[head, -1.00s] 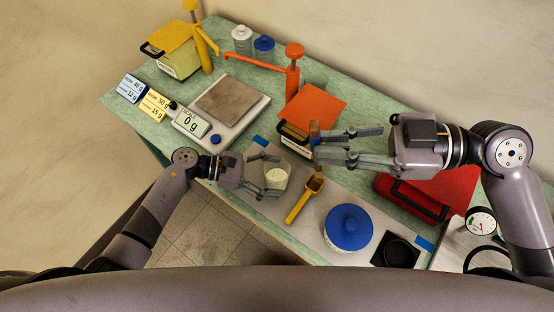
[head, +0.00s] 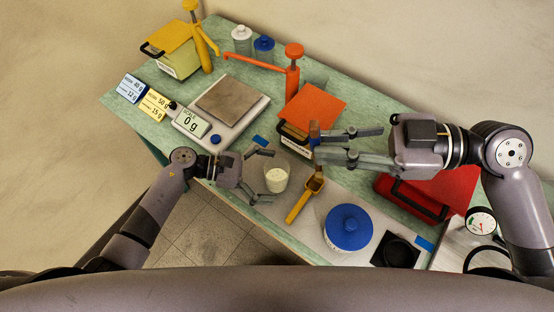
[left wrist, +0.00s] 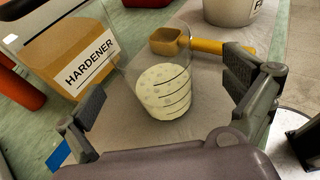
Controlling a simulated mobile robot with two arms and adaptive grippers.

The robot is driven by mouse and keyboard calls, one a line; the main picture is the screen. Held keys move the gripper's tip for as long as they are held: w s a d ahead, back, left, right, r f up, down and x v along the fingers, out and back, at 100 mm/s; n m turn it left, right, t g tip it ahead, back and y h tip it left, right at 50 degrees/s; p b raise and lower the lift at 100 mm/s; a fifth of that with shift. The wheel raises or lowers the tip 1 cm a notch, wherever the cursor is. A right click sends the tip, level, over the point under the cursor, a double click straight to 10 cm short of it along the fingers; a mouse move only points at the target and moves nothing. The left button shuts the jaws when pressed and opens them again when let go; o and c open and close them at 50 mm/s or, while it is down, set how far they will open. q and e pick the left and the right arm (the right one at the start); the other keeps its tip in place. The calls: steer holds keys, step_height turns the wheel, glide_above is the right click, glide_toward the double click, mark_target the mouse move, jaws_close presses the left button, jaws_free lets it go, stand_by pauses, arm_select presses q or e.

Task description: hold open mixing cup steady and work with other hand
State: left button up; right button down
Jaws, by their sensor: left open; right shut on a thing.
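A clear mixing cup (head: 277,179) with pale contents and dark level lines stands upright and open on the grey mat (head: 313,213). It also shows in the left wrist view (left wrist: 165,92). My left gripper (head: 263,176) is open, with its fingers spread at the cup's left side; in the wrist view the cup stands between and beyond the fingertips (left wrist: 160,95), seemingly clear of them. A yellow-handled scoop (head: 300,203) lies beside the cup.
A scale (head: 225,105) reading 0 g stands left of the cup. An orange-lidded hardener box (head: 316,104) and orange pump (head: 292,78) stand behind. A blue-lidded tub (head: 348,228) and black square (head: 396,250) are at the front right. A red box (head: 435,190) sits under my right arm.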

arm_select(q)
steer(key=v, duration=0.7)
steer(key=shift+a+r, duration=0.1)
steer(key=shift+a, duration=0.2)
steer(key=shift+d, duration=0.1)
